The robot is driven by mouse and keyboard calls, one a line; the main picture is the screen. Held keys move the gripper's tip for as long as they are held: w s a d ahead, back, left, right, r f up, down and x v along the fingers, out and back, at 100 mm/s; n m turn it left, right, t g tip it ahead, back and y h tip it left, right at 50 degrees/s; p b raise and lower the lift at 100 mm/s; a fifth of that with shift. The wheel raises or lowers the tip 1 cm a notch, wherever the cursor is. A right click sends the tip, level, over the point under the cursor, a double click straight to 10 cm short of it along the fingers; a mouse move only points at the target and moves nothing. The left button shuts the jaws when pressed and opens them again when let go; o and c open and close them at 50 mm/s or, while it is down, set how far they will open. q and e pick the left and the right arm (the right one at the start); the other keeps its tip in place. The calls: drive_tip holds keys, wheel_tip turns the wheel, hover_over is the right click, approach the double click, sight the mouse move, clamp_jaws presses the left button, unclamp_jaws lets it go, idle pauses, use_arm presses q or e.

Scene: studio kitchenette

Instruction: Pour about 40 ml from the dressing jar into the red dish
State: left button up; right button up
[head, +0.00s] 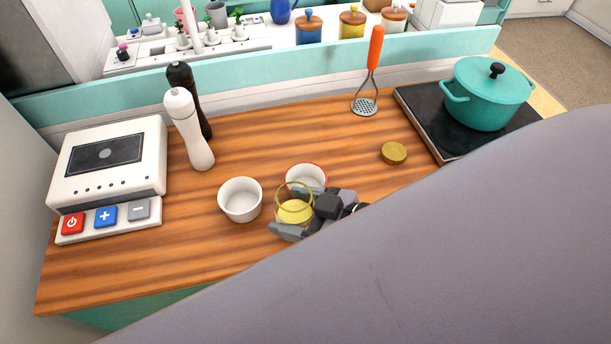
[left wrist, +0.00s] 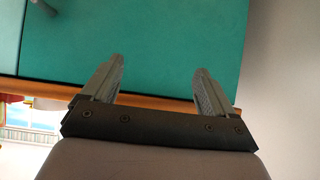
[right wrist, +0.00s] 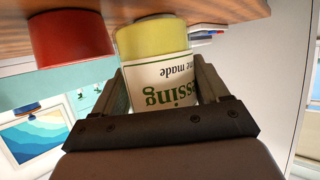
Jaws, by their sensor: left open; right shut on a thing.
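The dressing jar (head: 293,210) is clear glass with yellow dressing inside and no lid on it. My right gripper (head: 302,212) is shut around it. In the right wrist view the jar (right wrist: 155,38) shows its white label upside down, in a picture with the counter at the top, so the jar looks upright. I cannot tell whether it touches the counter. The red dish (head: 306,174), red outside and white inside, stands just behind the jar; it also shows in the right wrist view (right wrist: 68,40). My left gripper (left wrist: 158,85) is open and empty before teal cabinet fronts.
A white dish (head: 240,200) stands left of the jar. A gold lid (head: 394,153) lies to the right. White (head: 188,130) and black mills, a masher (head: 368,80), a keypad appliance (head: 108,160) and a hob with a teal pot (head: 488,95) surround the wooden counter. My arm hides the lower right.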

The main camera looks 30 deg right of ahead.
sight(297, 189)
drive_tip(key=shift+r, duration=0.15)
drive_tip(key=shift+w+d+r+m+g+y+p, duration=0.15)
drive_tip(key=shift+r+m+g+p, duration=0.15)
drive_tip(key=shift+r, duration=0.2)
drive_tip(key=shift+w+d+r+m+g+y+p, duration=0.1)
drive_tip(key=shift+w+r+m+g+y+p, duration=0.15)
drive_tip(key=shift+r, duration=0.2)
drive_tip(key=shift+w+d+m+g+y, duration=0.25)
drive_tip(key=shift+m+g, duration=0.2)
drive_tip(key=shift+m, duration=0.15)
drive_tip(key=shift+w+d+m+g+y, duration=0.2)
drive_tip(key=shift+m+g, duration=0.2)
drive_tip(key=shift+m, duration=0.15)
drive_tip(key=shift+w+d+r+m+g+y, duration=0.15)
drive_tip(key=shift+r+m, duration=0.1)
drive_tip(key=shift+r, duration=0.1)
drive_tip(key=shift+w+d+r+m+g+y, duration=0.1)
drive_tip(key=shift+w+r+m+g, duration=0.05)
drive_tip(key=shift+r+m, duration=0.15)
drive_tip(key=shift+f+m+g+y+b, duration=0.2)
drive_tip(key=shift+m+g+y+b, duration=0.35)
drive_tip(key=shift+b, duration=0.7)
drive_tip(key=shift+s+a+m, duration=0.1)
drive_tip(key=shift+m, duration=0.4)
drive_tip(key=shift+s+f+m+g+y+b, duration=0.1)
drive_tip(key=shift+f+m+g+y+b, duration=0.2)
drive_tip(key=shift+m+y+b, duration=0.3)
drive_tip(key=shift+f+m+g+y+b, duration=0.15)
drive_tip(key=shift+m+g+y+b, duration=0.15)
drive_tip(key=shift+m+b, duration=0.35)
